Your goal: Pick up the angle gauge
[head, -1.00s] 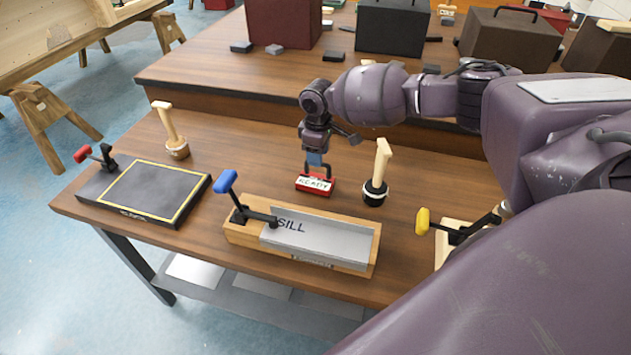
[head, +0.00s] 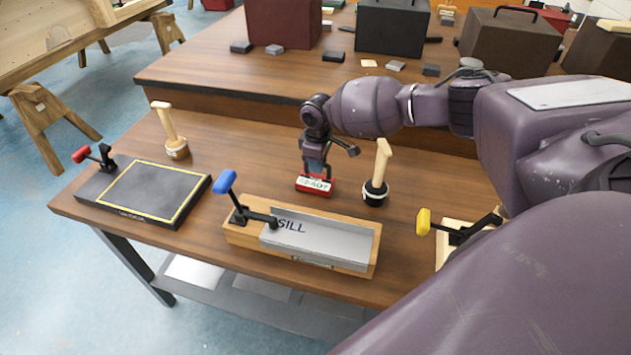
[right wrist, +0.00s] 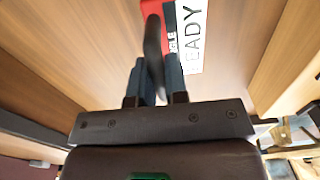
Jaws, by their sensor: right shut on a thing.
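The angle gauge appears to be the small red block (head: 315,185) with a white label reading READY. It rests on the wooden bench in the head view, and its red face and label show at the top of the right wrist view (right wrist: 192,38). My right gripper (head: 314,168) points down onto it from above. In the right wrist view its fingers (right wrist: 156,78) are close together around a dark upright part over the red block, shut on the gauge. The contact is partly hidden. My left gripper is not in view.
A wooden-handled stamp (head: 376,188) stands close right of the gauge. In front lies the SILL fixture (head: 240,238) with a blue-handled clamp (head: 226,182). A dark yellow-lined plate (head: 105,205) and another stamp (head: 176,150) are left. A yellow-handled clamp (head: 424,222) is right.

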